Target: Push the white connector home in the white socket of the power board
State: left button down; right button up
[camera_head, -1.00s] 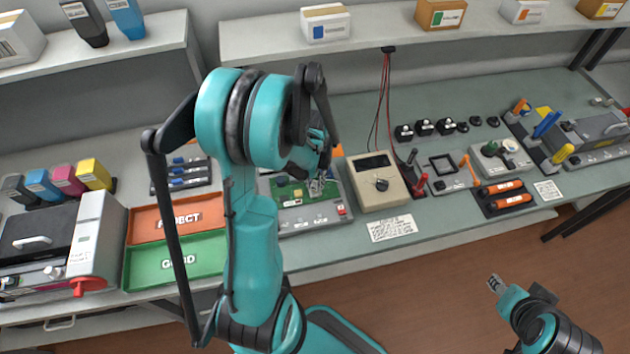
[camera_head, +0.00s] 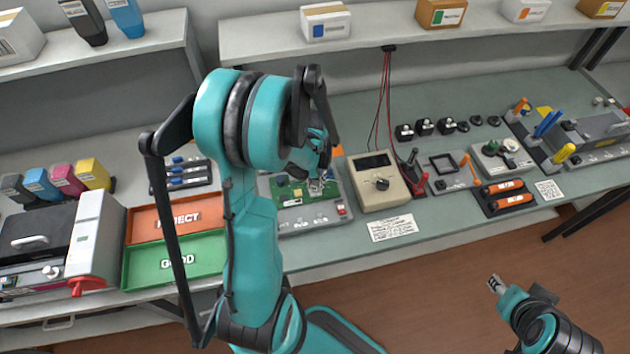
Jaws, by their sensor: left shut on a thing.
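The power board (camera_head: 292,192) is a green circuit board on a grey fixture (camera_head: 303,223) in the middle of the bench. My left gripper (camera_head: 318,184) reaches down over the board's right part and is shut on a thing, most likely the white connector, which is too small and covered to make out. The white socket is hidden by the gripper or too small to tell. I cannot tell whether connector and socket touch. My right gripper (camera_head: 495,284) is at the lower right, over the floor in front of the bench, away from the board; its fingers are too small to read.
A beige meter (camera_head: 377,181) with red and black leads stands just right of the fixture. Orange REJECT (camera_head: 155,217) and green GOOD (camera_head: 150,265) trays lie to the left. A printed card (camera_head: 391,228) lies at the front. My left arm covers the bench left of the board.

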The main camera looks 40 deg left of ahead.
pick_arm(q)
jog(key=shift+f+b, duration=0.55)
jog(key=shift+f, duration=0.1)
jog(key=c, duration=1.3)
grip_release()
jog(key=shift+r, duration=0.15)
notch_tip(320, 180, up, 12)
jog(key=shift+f, duration=0.1)
